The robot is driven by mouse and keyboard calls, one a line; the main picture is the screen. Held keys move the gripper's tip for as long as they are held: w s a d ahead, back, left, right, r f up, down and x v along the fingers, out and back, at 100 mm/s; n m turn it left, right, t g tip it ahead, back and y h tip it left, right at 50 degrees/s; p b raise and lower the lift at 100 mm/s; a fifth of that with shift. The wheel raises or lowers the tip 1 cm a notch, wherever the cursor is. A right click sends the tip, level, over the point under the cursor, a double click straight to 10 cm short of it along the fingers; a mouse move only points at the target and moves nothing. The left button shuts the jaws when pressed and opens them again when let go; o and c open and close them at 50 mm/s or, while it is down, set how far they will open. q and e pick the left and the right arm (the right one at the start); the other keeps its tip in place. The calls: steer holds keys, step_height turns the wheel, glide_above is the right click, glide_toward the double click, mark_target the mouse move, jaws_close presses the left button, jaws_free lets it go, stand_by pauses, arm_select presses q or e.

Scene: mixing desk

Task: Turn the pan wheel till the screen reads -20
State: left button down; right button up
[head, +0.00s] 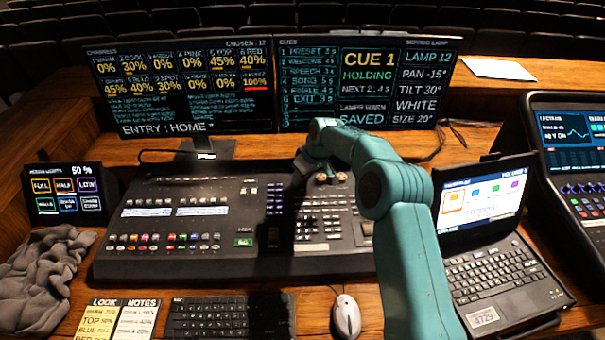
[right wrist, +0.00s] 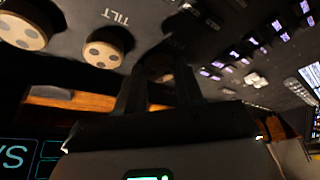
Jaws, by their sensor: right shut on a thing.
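The right-hand screen (head: 423,74) at the back reads PAN -15°, with TILT 30° below it. My right gripper (head: 300,181) reaches down onto the back of the mixing desk (head: 150,245). In the right wrist view its dark fingers (right wrist: 158,75) are closed around a wheel, seen only dimly between them. This is likely the pan wheel; its label is mostly hidden. Two pale wheels with dark spots stand free beside it; the nearer one (right wrist: 103,50) is by the word TILT. They also show just right of the gripper in the head view. My left gripper is not in view.
A laptop (head: 490,265) stands right of the desk and a mouse (head: 346,315) lies in front. A keyboard (head: 220,315), note cards (head: 133,320) and a grey cloth (head: 40,275) lie at the front and left. A small touch screen (head: 70,192) stands at the left.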

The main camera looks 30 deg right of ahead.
steer(key=shift+d+n+y, duration=0.1)
steer(key=shift+n+y, duration=0.2)
steer(key=shift+n, duration=0.5)
steer(key=o, duration=1)
steer(key=shift+o, duration=0.2)
steer(key=shift+r, duration=0.25)
steer(key=b+v, duration=0.1)
steer(key=v, duration=1.5)
steer(key=shift+d, duration=0.1)
